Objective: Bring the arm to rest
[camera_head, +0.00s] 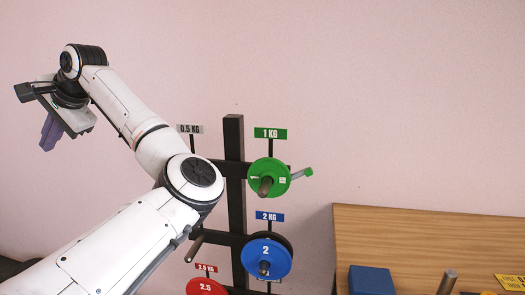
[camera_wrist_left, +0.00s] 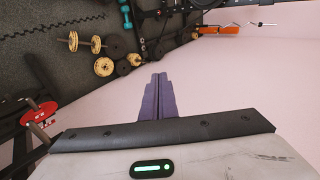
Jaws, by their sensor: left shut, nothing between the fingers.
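My left arm reaches up from the bottom left in the head view. Its left gripper (camera_head: 47,135) hangs at the upper left, well away from the rack, with purple fingers pointing down. In the left wrist view the two purple fingers (camera_wrist_left: 157,80) lie together, shut, with nothing held between them. My right gripper is in neither view.
A black rack (camera_head: 235,145) carries a green 1 kg plate (camera_head: 270,174), a blue 2 kg plate (camera_head: 258,257) and a red 2.5 plate (camera_head: 207,287). A wooden table (camera_head: 400,228) holds a blue block (camera_head: 371,280). Dumbbells (camera_wrist_left: 85,43) lie on the dark floor.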

